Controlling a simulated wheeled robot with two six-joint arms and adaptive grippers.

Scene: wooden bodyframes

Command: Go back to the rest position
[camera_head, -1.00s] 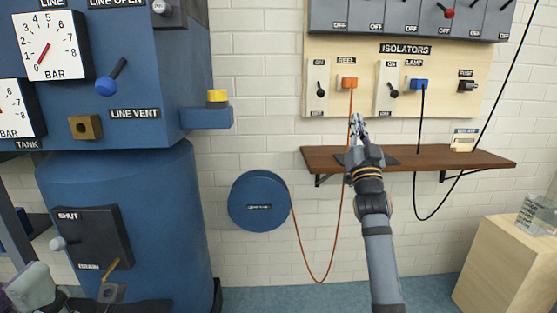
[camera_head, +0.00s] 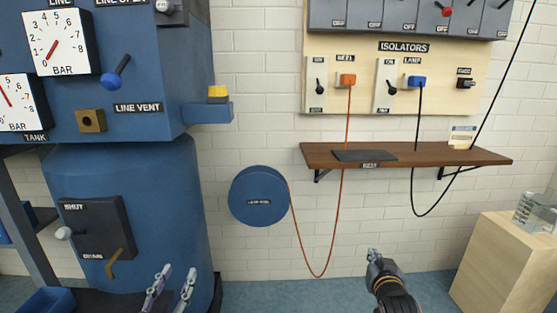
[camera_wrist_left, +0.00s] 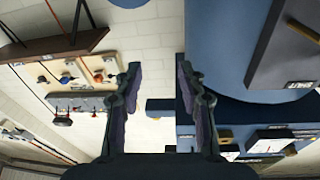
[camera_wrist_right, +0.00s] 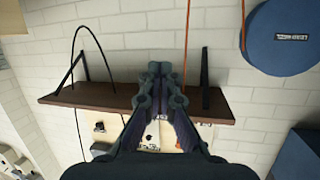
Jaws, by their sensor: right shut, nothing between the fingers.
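My left gripper (camera_head: 172,288) is low at the lower edge of the head view, in front of the blue tank. Its fingers are apart and empty, and the left wrist view (camera_wrist_left: 158,100) shows a wide gap between them. My right gripper (camera_head: 374,256) is low at the right of centre, below the shelf and clear of it. Its fingers meet with nothing between them, as the right wrist view (camera_wrist_right: 160,70) also shows. The wooden shelf (camera_head: 440,156) carries a dark mat (camera_head: 364,155) with a label on the shelf edge below it.
The blue tank (camera_head: 125,200) with gauges, levers and a drain box fills the left. A blue reel (camera_head: 258,196) hangs on the wall, its orange cable (camera_head: 300,245) looping to the isolator board (camera_head: 440,75). A wooden block (camera_head: 500,270) stands at the right. A blue bin (camera_head: 48,301) is lower left.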

